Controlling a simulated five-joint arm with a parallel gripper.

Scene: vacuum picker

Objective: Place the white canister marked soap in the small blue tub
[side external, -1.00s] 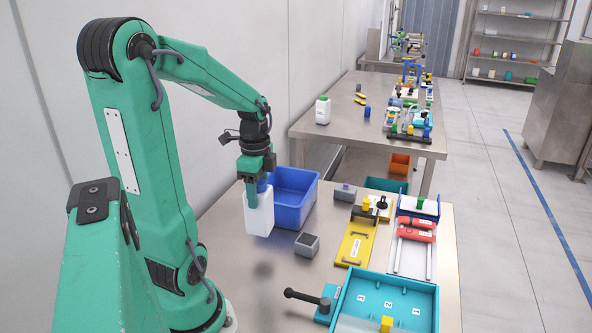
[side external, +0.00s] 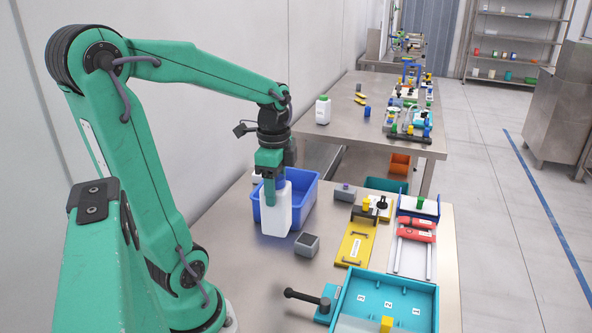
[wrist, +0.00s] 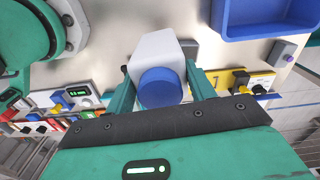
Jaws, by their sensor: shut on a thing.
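My gripper (side external: 269,192) is shut on a white canister (side external: 277,213) with a blue cap, held roughly upright. Its label does not show. In the wrist view the canister (wrist: 158,50) and its blue cap (wrist: 160,88) sit between the fingers of my gripper (wrist: 158,80). The small blue tub (side external: 306,190) is just behind the canister in the side view, which hides part of its near wall. In the wrist view the tub (wrist: 270,22) lies to the upper right, apart from the canister. I cannot tell how high the canister's base is above the table.
A grey block (side external: 306,244) stands close to the right of the canister. A yellow plate (side external: 356,243), a rail fixture with red parts (side external: 416,232) and a turquoise tray (side external: 385,300) fill the right side. A white object (side external: 256,178) shows partly behind my gripper.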

